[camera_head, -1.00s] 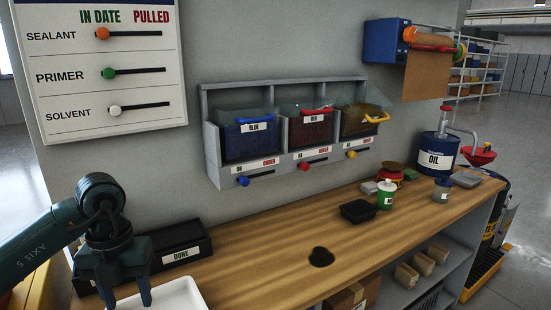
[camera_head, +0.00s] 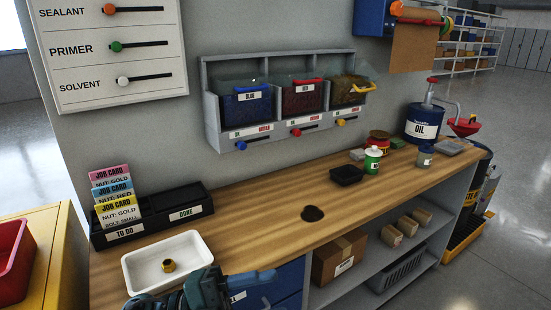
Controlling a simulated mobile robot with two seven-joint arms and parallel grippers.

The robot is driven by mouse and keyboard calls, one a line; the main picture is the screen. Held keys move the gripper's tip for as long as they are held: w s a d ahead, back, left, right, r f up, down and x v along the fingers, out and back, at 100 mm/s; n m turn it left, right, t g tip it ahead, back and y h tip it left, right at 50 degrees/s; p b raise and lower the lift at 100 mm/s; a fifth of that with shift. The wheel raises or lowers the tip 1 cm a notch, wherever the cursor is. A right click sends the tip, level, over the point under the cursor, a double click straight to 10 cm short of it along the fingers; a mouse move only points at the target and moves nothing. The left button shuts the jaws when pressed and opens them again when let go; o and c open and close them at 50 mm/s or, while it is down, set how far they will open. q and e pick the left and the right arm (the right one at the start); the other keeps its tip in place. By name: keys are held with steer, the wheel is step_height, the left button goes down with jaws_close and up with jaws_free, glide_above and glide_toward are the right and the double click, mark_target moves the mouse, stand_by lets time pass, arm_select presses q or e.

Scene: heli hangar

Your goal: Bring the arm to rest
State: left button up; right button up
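My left arm shows at the bottom edge, left of centre, as dark teal links. Its gripper (camera_head: 246,280) is low in front of the bench, beside and below the white tray (camera_head: 130,272). A blue-grey finger points right, but I cannot tell whether the fingers are apart. I see nothing held. A small gold nut (camera_head: 168,266) lies in the white tray. My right gripper is not in view.
The wooden bench top (camera_head: 255,225) is clear in the middle, apart from a dark hole. A black card holder (camera_head: 190,215) with job cards stands at the back left. Wall bins (camera_head: 275,100) hang above. Boxes (camera_head: 338,258) sit on the shelf below.

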arm_select(q)
steer(key=w+a+f+n+t+y, duration=0.2)
steer(key=a+f+n+t+y, duration=0.25)
steer(key=n+t, duration=0.45)
steer(key=w+a+f+n+t+y, duration=0.2)
steer(key=a+f+n+t+y, duration=0.3)
steer(key=n, duration=0.6)
steer(key=s+a+f+n+g+y, duration=0.1)
steer(key=s+f+n+g+y, duration=0.1)
steer(key=f, duration=0.6)
steer(key=s+a+f+n+g+y+p, duration=0.1)
steer(key=s+a+f+n+g+y, duration=0.1)
steer(key=s+f+n+y, duration=0.3)
steer(key=s+f+g, duration=0.1)
steer(key=s+f, duration=0.2)
steer(key=s, duration=0.1)
steer(key=shift+s+y, duration=0.25)
steer(key=shift+y, duration=0.1)
